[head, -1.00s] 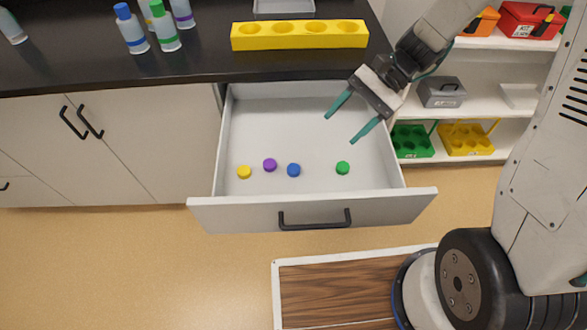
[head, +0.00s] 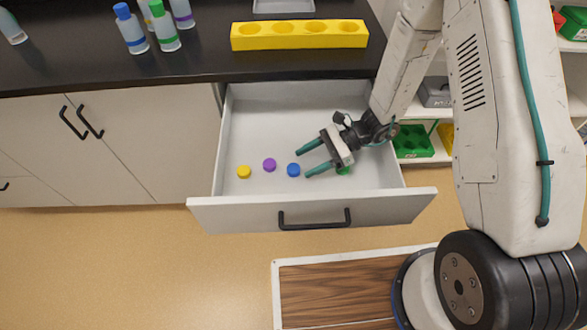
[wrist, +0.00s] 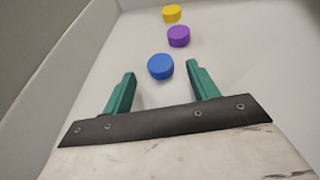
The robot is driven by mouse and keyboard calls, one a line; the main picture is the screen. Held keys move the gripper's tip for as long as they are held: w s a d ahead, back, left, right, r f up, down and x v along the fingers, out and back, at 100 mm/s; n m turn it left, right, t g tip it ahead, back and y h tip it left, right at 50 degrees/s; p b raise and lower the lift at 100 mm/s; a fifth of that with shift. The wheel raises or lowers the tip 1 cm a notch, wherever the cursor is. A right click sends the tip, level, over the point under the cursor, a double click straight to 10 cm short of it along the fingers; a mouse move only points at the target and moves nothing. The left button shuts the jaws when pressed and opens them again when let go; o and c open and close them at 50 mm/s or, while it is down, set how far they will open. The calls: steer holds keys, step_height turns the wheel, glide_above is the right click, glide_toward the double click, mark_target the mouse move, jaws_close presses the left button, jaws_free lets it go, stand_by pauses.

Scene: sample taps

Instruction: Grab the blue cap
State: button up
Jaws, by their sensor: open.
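The blue cap (head: 293,170) lies on the floor of the open drawer, between the purple cap and the green cap. In the wrist view the blue cap (wrist: 160,66) is just beyond my fingertips, roughly in line with the gap between them. My gripper (head: 302,163) is open and empty, inside the drawer to the right of the blue cap, its teal fingers pointing left. In the wrist view my gripper (wrist: 160,70) shows both fingers spread apart. I cannot tell whether a fingertip touches the cap.
The purple cap (head: 269,165) and yellow cap (head: 244,172) lie left of the blue one. The drawer (head: 240,120) has walls all round. A yellow holder (head: 300,42) and bottles (head: 131,30) stand on the counter.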

mark_target(295, 168)
steer(key=shift+x, duration=1.55)
steer(key=c, duration=1.1)
steer(key=shift+o, duration=0.2)
